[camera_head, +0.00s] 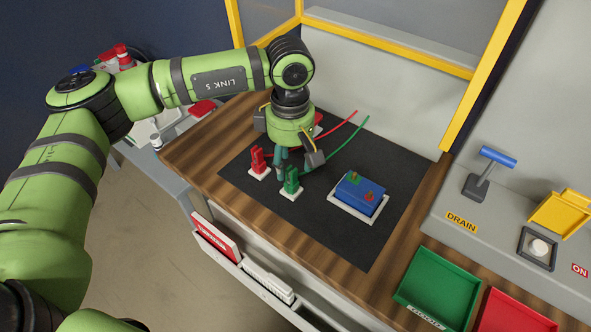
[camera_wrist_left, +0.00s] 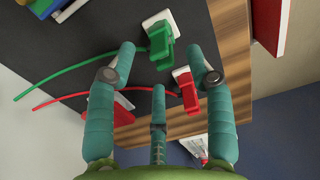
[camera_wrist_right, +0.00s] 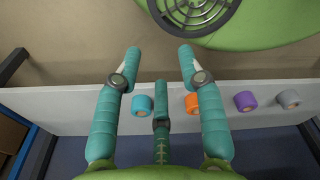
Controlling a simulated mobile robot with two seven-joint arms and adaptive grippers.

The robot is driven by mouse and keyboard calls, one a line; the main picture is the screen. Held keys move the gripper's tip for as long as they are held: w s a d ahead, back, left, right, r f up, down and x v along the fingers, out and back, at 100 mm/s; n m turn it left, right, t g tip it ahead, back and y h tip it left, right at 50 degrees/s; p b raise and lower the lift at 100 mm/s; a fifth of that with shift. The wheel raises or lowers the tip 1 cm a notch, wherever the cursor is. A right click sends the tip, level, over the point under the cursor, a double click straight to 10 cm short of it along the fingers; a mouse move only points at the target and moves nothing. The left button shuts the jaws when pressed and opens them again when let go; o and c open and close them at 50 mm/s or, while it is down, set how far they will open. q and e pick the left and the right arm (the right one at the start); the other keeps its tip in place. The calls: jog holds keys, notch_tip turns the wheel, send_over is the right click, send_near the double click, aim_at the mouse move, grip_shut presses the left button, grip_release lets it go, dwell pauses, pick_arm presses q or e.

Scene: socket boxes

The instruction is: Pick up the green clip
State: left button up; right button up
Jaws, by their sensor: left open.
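The green clip (camera_head: 291,181) stands on a small white base on the dark mat, with a green cable running from it. In the left wrist view the green clip (camera_wrist_left: 160,42) shows between the two front fingertips. My left gripper (camera_head: 282,165) is above the mat, pointing down, close to both clips. In the left wrist view its fingers (camera_wrist_left: 160,52) are spread, with nothing held; I cannot tell whether they touch the clip. My right gripper (camera_wrist_right: 159,56) is open and empty, away from the mat; it is not visible in the head view.
A red clip (camera_head: 257,161) with a red cable stands left of the green one. A blue socket box (camera_head: 360,193) sits in a white holder to the right. A green bin (camera_head: 437,284) and red bin (camera_head: 515,313) are at the lower right. Yellow framing borders the back.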

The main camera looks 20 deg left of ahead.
aim_at(290, 179)
pick_arm(q)
jog(key=f+p, duration=0.1)
jog(key=s+f, duration=0.1)
jog(key=shift+a+f+p, duration=0.1)
jog(key=shift+f+p, duration=0.25)
jog(key=shift+f, duration=0.05)
jog(key=shift+w+f, duration=0.25)
jog(key=shift+f, duration=1.15)
jog(key=c, duration=1.1)
pick_arm(e)
jog(key=shift+s+r, duration=0.7)
jog(key=shift+r, duration=0.35)
